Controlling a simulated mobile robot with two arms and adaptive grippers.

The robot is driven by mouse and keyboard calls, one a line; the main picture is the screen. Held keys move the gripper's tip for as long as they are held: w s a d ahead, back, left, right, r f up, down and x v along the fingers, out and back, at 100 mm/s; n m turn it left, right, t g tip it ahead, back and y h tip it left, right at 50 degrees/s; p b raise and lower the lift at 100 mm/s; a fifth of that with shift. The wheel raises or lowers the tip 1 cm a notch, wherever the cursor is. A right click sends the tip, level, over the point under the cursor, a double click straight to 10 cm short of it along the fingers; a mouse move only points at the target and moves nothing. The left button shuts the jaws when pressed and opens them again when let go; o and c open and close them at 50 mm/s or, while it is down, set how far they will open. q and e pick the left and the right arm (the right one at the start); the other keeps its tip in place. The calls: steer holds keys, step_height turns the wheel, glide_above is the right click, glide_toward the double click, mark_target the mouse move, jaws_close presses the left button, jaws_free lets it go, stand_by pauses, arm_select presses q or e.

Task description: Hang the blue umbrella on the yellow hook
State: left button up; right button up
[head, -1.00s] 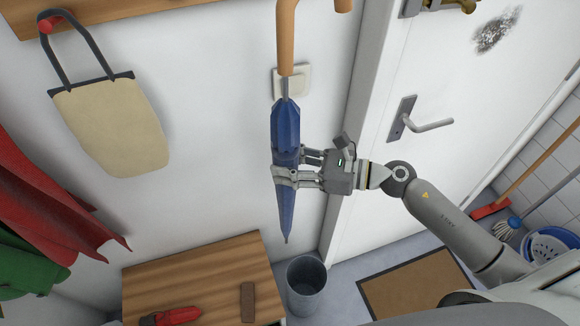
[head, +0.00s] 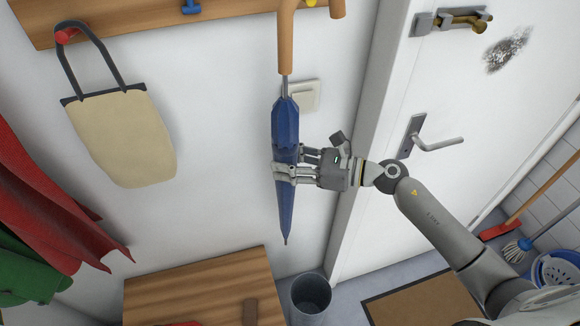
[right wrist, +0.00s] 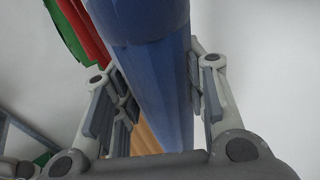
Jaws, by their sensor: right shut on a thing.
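The blue umbrella (head: 286,125) hangs upright in the head view, its tip down and its wooden crook handle (head: 286,40) reaching up to the top edge. My right gripper (head: 286,173) is shut around its blue folded canopy, and the canopy (right wrist: 155,60) also fills the space between the fingers in the right wrist view. The yellow hook (head: 310,3) shows in part at the top edge, on the wooden rail (head: 140,12), just right of the handle's shaft. The top of the crook is cut off. My left gripper is not in view.
A blue hook (head: 191,7) is left on the rail. A beige bag (head: 120,140) hangs from a red hook (head: 66,34). Red cloth (head: 45,205) hangs at left. A wooden bench (head: 200,285) and grey bin (head: 311,293) stand below. A light switch (head: 306,95) is behind the umbrella; a door is at right.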

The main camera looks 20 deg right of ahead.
steer(key=shift+w+f+b, duration=0.3)
steer(key=shift+w+b, duration=0.25)
steer(key=shift+w, duration=0.15)
steer(key=shift+w+f+b, duration=0.25)
steer(key=shift+w+b, duration=0.25)
steer(key=shift+w, duration=0.15)
steer(key=shift+w+f+b, duration=0.3)
steer(key=shift+w+b, duration=0.25)
steer(key=shift+w, duration=0.15)
